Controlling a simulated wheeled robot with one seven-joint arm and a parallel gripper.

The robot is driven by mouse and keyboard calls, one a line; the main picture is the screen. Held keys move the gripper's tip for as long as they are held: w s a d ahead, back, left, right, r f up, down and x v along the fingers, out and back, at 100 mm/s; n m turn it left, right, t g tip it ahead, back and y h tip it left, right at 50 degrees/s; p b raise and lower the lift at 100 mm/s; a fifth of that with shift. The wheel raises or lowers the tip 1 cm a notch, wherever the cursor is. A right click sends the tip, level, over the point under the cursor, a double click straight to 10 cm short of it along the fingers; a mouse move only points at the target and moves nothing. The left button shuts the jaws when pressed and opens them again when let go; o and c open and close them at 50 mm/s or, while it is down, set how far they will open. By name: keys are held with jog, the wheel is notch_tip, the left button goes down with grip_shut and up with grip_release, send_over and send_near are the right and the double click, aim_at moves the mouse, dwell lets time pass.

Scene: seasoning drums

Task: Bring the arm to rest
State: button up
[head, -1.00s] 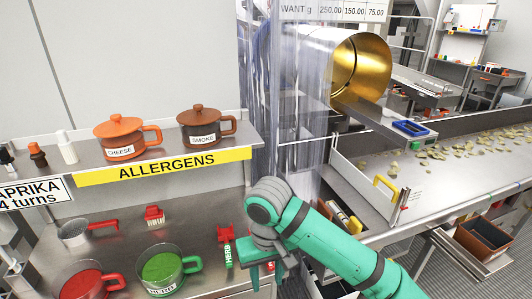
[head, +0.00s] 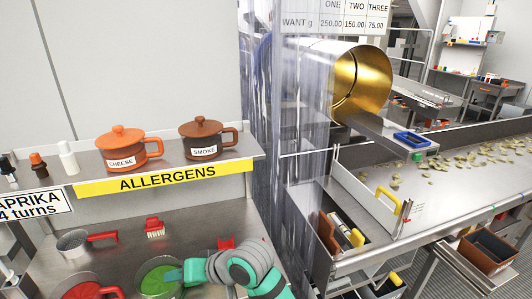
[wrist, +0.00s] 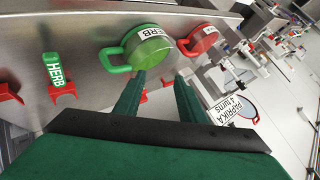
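My green gripper (head: 174,275) is low in the head view, and its fingers overlap the right side of the green HERB pot (head: 157,280). In the wrist view my gripper (wrist: 160,80) has its two fingers apart with nothing held between them. The green pot (wrist: 152,48) shows just beyond the fingertips, with its handle to the left; I cannot tell whether they touch it. My grey wrist and green forearm cover the right end of the steel counter (head: 118,258).
A red pot (head: 88,290) stands left of the green one. The shelf above holds the CHEESE pot (head: 125,146) and SMOKE pot (head: 201,138). A gold drum (head: 362,85) and conveyor (head: 465,160) are right.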

jog(key=s+d+f+m+t+h, duration=0.3)
jog(key=s+d+f+m+t, duration=0.25)
jog(key=f, duration=0.25)
jog(key=s+d+f+m+t+h, duration=0.3)
jog(key=s+d+f+m+t, duration=0.15)
jog(key=s+f+t, duration=0.3)
jog(key=s+d+n+h, duration=0.1)
jog(key=s+d+n, duration=0.1)
jog(key=s, duration=0.5)
jog(key=s+d+n+g+h, duration=0.1)
jog(key=s+d+n, duration=0.1)
jog(key=s+d, duration=0.3)
jog(key=s+d+n+h, duration=0.1)
jog(key=s+d, duration=0.3)
jog(key=s, duration=0.5)
jog(key=shift+s+f+n, duration=0.3)
jog(key=shift+f+n, duration=0.1)
jog(key=shift+c, duration=0.7)
